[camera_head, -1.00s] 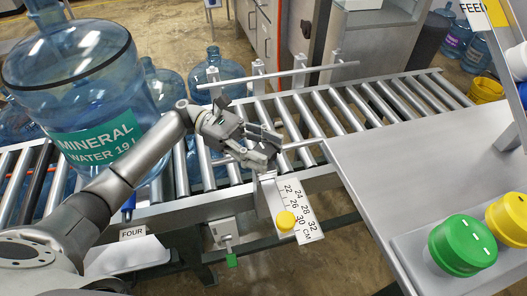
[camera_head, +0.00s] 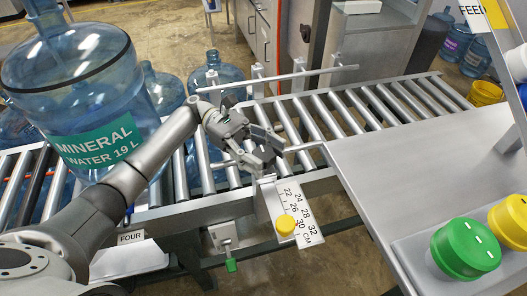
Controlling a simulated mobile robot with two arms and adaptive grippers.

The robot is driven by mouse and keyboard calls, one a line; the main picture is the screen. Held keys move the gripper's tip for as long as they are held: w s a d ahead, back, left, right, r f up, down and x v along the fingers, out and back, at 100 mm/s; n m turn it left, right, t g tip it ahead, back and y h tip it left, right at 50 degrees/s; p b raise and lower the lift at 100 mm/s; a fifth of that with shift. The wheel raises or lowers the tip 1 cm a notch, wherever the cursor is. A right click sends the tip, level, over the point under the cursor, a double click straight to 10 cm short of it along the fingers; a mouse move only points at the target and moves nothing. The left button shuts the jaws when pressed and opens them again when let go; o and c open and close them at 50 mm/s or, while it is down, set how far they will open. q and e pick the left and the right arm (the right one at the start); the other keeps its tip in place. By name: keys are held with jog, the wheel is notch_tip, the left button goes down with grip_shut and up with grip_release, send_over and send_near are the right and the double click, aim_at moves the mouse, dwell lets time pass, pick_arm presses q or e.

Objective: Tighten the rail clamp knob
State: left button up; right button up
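A round yellow knob (camera_head: 285,224) sits on a white centimetre scale plate (camera_head: 300,214) at the near side of the conveyor; it is probably the rail clamp knob. My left gripper (camera_head: 267,153) is above the near edge of the rollers, just beyond the plate's upper end and apart from the yellow knob. My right gripper is not in view.
A large blue water jug (camera_head: 85,85) stands on the rollers (camera_head: 345,110) at left. Several more jugs stand behind. A far guide rail (camera_head: 290,74) runs along the conveyor. The right-hand rollers are bare.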

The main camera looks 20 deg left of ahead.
aim_at(264, 153)
pick_arm(q)
jog(key=shift+o, duration=1)
notch_tip(264, 153, up, 10)
